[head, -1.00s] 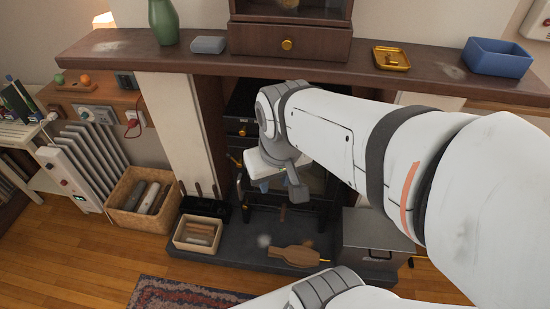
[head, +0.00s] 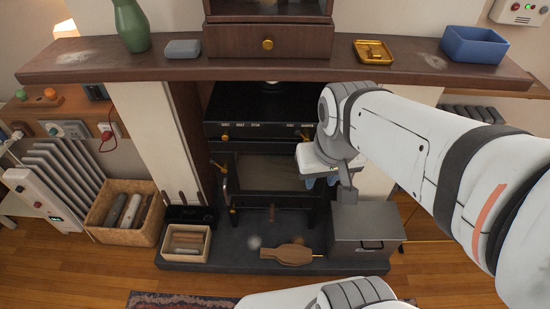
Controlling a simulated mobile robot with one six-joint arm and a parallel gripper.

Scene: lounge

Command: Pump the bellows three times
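The wooden bellows (head: 287,255) lie flat on the dark hearth slab, in front of the black stove.
A grey metal box (head: 364,236) stands right of the bellows. The black stove (head: 266,150) is behind. A small kindling box (head: 187,243) and a log basket (head: 125,212) stand left. The mantel shelf (head: 300,70) overhangs, holding a green vase (head: 131,27) and a blue bin (head: 474,45).

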